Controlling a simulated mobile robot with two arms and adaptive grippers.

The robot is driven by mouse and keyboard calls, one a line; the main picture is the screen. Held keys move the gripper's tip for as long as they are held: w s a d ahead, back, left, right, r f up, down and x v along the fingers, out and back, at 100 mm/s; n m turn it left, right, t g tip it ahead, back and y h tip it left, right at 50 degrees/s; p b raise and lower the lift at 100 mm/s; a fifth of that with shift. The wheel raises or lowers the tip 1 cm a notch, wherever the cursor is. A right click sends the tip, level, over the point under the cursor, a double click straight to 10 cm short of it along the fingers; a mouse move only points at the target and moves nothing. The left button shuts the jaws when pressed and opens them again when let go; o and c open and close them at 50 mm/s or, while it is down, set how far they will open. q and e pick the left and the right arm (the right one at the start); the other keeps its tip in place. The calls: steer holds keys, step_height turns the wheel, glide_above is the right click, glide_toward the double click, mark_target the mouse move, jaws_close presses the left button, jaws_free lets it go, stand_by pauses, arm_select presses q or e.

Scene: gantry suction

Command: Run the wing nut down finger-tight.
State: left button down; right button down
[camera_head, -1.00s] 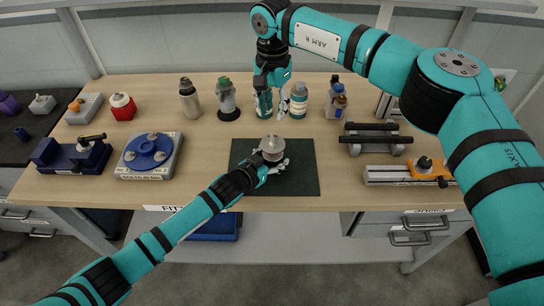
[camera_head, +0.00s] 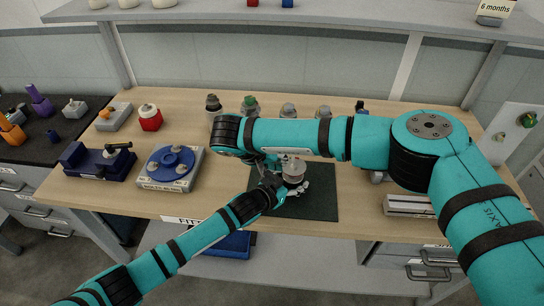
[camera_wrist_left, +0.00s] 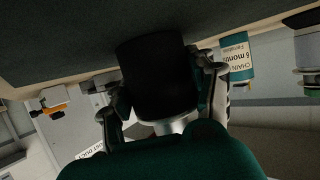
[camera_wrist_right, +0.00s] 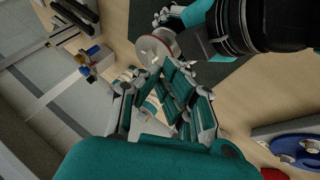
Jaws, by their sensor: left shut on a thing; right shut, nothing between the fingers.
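My left gripper (camera_head: 291,184) is shut on a round grey and white part (camera_head: 293,168) above the dark mat. In the left wrist view the held part shows as a dark cylinder (camera_wrist_left: 158,75) between the fingers, with pale metal below it. The right wrist view shows its pale disc with a reddish ring (camera_wrist_right: 155,46). My right gripper (camera_head: 266,162) is shut and empty, just left of the part in the head view and partly hidden by its own arm. In its wrist view its fingers (camera_wrist_right: 155,82) point toward the disc. I cannot make out the wing nut.
The dark mat (camera_head: 320,205) lies bare around the grippers. A blue round fixture on a grey base (camera_head: 190,183) and a dark blue vise (camera_head: 85,162) stand left. Several bottles (camera_head: 250,104) stand behind my right arm. A metal rail fixture (camera_head: 408,206) is at right.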

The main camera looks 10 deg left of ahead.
mark_target(296, 166)
steer(key=shift+x, duration=1.7)
steer(key=shift+d+n+t+y, duration=0.5)
steer(key=shift+d+n+y, duration=0.5)
steer(key=shift+n, duration=0.7)
steer(key=shift+d+n, duration=0.15)
steer(key=shift+n, duration=0.25)
steer(key=shift+s+d+n+t+y, duration=0.15)
steer(key=shift+d+n+t+y, duration=0.2)
steer(key=shift+n+y, duration=0.45)
steer(key=shift+s+d, duration=0.15)
